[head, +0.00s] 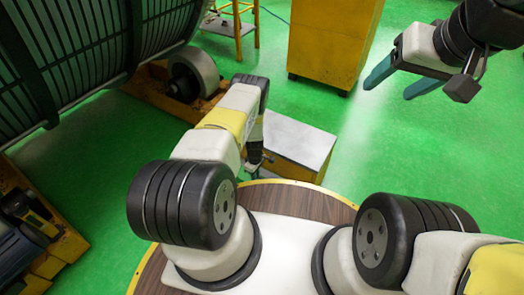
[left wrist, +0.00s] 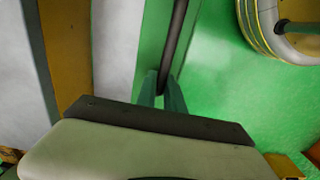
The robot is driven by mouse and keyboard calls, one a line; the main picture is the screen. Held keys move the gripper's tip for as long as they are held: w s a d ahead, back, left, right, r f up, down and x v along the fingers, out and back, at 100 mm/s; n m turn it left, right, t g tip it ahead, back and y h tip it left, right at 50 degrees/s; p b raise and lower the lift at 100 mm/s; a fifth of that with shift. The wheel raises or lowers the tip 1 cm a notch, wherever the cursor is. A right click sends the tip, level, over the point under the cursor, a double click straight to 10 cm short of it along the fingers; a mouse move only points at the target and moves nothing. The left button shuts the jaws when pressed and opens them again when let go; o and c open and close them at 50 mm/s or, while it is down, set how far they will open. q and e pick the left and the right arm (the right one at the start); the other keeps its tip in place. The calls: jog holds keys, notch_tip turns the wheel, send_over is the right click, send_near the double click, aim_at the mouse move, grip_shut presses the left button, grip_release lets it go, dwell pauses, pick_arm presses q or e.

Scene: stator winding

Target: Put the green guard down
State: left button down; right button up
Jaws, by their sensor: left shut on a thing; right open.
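My left gripper (left wrist: 162,92) is shut, its teal fingers close together at a thin dark bar (left wrist: 173,45). A flat green strip, which I take to be part of the green guard (left wrist: 151,35), runs beside the bar. Its full shape is not visible. In the head view my left gripper (head: 254,165) is small and half hidden by my own arm, beside a low box with a pale top (head: 300,138). I cannot make out the guard there. My right gripper (head: 396,84) is open and empty at the upper right, its teal fingers apart above the floor.
A large dark slatted cylinder (head: 85,45) fills the upper left, with a grey roller (head: 193,73) on an orange frame beside it. A tall orange cabinet (head: 333,38) stands at the back. Green floor (head: 420,140) is clear at right.

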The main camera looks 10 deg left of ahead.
pick_arm(q)
jog(key=shift+f, duration=0.1)
jog(key=c, duration=1.5)
grip_release()
jog(key=shift+o, duration=0.2)
